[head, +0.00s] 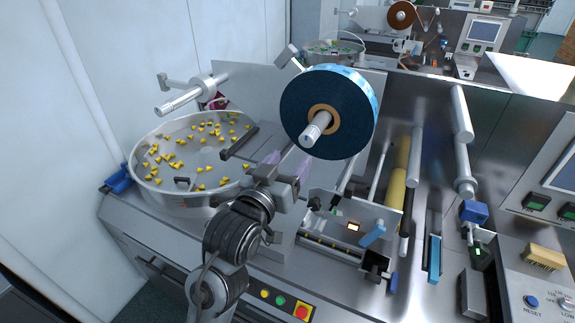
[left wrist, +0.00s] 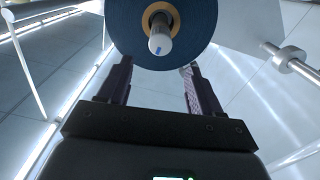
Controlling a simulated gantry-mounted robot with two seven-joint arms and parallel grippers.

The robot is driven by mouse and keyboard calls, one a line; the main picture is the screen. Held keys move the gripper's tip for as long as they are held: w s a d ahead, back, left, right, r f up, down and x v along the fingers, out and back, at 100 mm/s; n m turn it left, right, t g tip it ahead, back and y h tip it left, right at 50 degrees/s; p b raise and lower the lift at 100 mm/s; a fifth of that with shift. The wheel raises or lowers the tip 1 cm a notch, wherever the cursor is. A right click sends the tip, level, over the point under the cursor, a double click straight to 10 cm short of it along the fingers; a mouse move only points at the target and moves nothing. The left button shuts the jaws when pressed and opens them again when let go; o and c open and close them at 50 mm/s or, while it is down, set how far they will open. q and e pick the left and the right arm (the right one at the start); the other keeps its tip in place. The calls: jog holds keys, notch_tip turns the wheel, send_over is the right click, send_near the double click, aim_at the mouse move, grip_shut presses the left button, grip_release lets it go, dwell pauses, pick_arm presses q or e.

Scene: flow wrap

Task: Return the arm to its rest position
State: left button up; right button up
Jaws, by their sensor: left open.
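My left gripper (head: 287,167) is raised over the machine, just below the large dark blue film roll (head: 328,113). In the left wrist view my left gripper (left wrist: 157,88) has its two fingers spread apart with nothing between them. The film roll (left wrist: 201,38) shows above the fingertips there, with its tan core and metal spindle. Whether the fingers touch the roll cannot be told. My left arm (head: 232,235) comes up from the bottom of the head view. My right gripper is in neither view.
A round feeder bowl (head: 147,191) with several yellow pieces stands at left. An empty spindle (head: 185,96) sticks out above it. A yellow roller (head: 398,172) and control panel (head: 548,303) are at right. Push buttons (head: 301,311) line the front edge.

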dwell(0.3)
pick_arm(q)
jog(key=s+a+f+n+g+y+p, duration=0.1)
jog(key=s+a+f+g+p, duration=0.15)
jog(key=f, duration=0.55)
jog(key=s+a+f+g+y+p, duration=0.15)
jog(key=s+f, duration=0.25)
jog(key=f, duration=0.4)
jog(key=s+a+f+n+g+p, duration=0.1)
jog(key=s+a+f, duration=0.25)
jog(key=f, duration=0.45)
jog(key=s+a+f+g+y+p, duration=0.1)
jog(key=s+a+f+g, duration=0.2)
jog(key=s, duration=0.4)
jog(key=s+a+f+g+y+p, duration=0.1)
jog(key=s+a+f, duration=0.1)
jog(key=s+f, duration=0.4)
jog(key=s+a+r+g, duration=0.1)
jog(key=s+a+g, duration=0.1)
jog(key=s, duration=0.4)
jog(key=s+a+r+m+g+y, duration=0.1)
jog(key=s+a+g, duration=0.1)
jog(key=s, duration=0.4)
jog(key=shift+s+a+r, duration=0.2)
jog(key=shift+a+r, duration=0.05)
jog(key=shift+a, duration=0.2)
jog(key=shift+y, duration=0.25)
